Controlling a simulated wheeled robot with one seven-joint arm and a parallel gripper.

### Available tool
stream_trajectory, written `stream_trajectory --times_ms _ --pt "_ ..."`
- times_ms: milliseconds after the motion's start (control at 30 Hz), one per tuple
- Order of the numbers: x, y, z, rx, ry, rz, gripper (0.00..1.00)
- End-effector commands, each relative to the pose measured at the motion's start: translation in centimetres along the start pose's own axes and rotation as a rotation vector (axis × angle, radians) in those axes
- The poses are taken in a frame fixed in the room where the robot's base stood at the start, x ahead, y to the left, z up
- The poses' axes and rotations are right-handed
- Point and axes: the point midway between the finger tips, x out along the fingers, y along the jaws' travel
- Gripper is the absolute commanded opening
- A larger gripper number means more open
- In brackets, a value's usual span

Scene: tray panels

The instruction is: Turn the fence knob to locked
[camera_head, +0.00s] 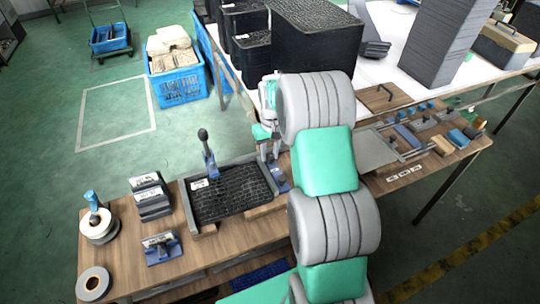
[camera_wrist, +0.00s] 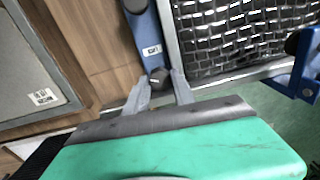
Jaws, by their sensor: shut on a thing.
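In the head view, a blue part (camera_head: 282,183) shows at the right side of the black meshed tray, but my arm hides the knob there. My gripper (camera_head: 269,150) is partly hidden by my arm in that view. I cannot read the knob's lock position.
The tray's grey rim (camera_wrist: 174,50) runs close beside the fence. A blue lever clamp (camera_head: 208,160) with a black handle stands at the tray's far edge. Dark blocks (camera_head: 150,196) and tape rolls (camera_head: 93,283) are at left. A grey plate (camera_head: 376,152) lies at right.

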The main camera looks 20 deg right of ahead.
Motion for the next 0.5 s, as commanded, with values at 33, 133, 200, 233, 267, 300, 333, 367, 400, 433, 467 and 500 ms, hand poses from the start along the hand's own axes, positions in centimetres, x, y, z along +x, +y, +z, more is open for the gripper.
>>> stream_trajectory --times_ms 33,133,200,233,267,300,333,367,400,433,467,500 --pt "0.09 0.02 -0.05 0.043 0.004 0.0 0.0" --pt "0.11 0.02 0.0 0.138 0.006 0.0 0.0" --pt "0.08 0.02 -0.01 0.205 0.009 0.0 0.0" --pt "0.05 0.02 -0.02 0.233 0.01 0.0 0.0" --pt "0.05 0.03 -0.01 0.261 0.011 0.0 0.0" --pt "0.05 0.03 -0.01 0.3 0.012 0.0 0.0" --pt "0.06 0.03 0.0 0.328 0.013 0.0 0.0" --pt "0.05 0.03 -0.01 0.356 0.015 0.0 0.0" --pt "0.03 0.03 -0.02 0.394 0.016 0.0 0.0" --pt "0.01 0.03 -0.02 0.423 0.017 0.0 0.0" --pt "0.01 0.03 -0.01 0.451 0.019 0.0 0.0" --pt "0.01 0.03 0.0 0.489 0.02 0.0 0.0"
